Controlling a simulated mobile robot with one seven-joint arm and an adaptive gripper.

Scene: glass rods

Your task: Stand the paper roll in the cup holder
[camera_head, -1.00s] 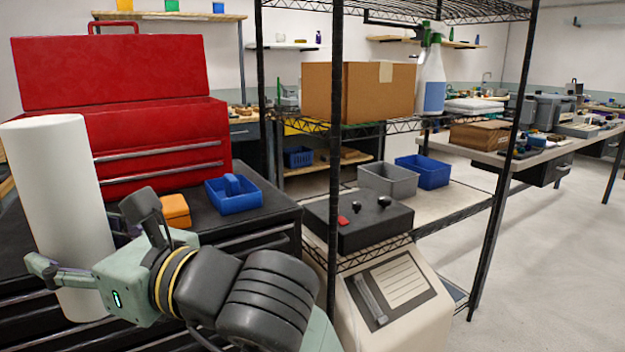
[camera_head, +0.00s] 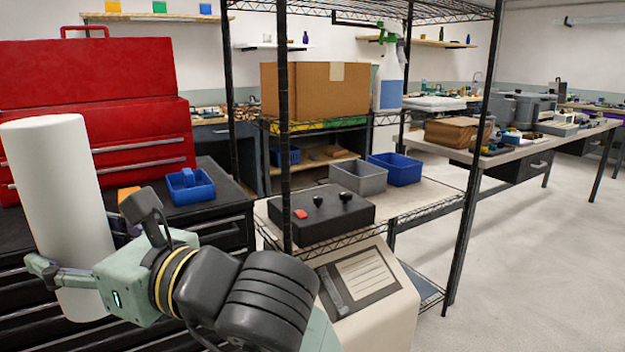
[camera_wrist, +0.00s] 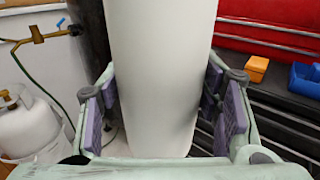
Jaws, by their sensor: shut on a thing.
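The paper roll (camera_head: 55,190) is a tall white cylinder at the left of the head view, close to upright with a slight tilt. My gripper (camera_head: 92,255) is shut on its lower part, with a finger on either side. In the wrist view the paper roll (camera_wrist: 160,70) stands between the purple finger pads of my gripper (camera_wrist: 163,115). The roll's lower end is partly hidden by my gripper. I cannot make out a cup holder in either view.
A red toolbox (camera_head: 90,75) sits on a black drawer cabinet (camera_head: 225,200) with a blue bin (camera_head: 190,187). A wire shelf rack (camera_head: 282,130) stands to the right, close to my arm. A gas cylinder (camera_wrist: 28,125) shows in the wrist view. Open floor (camera_head: 530,260) lies at right.

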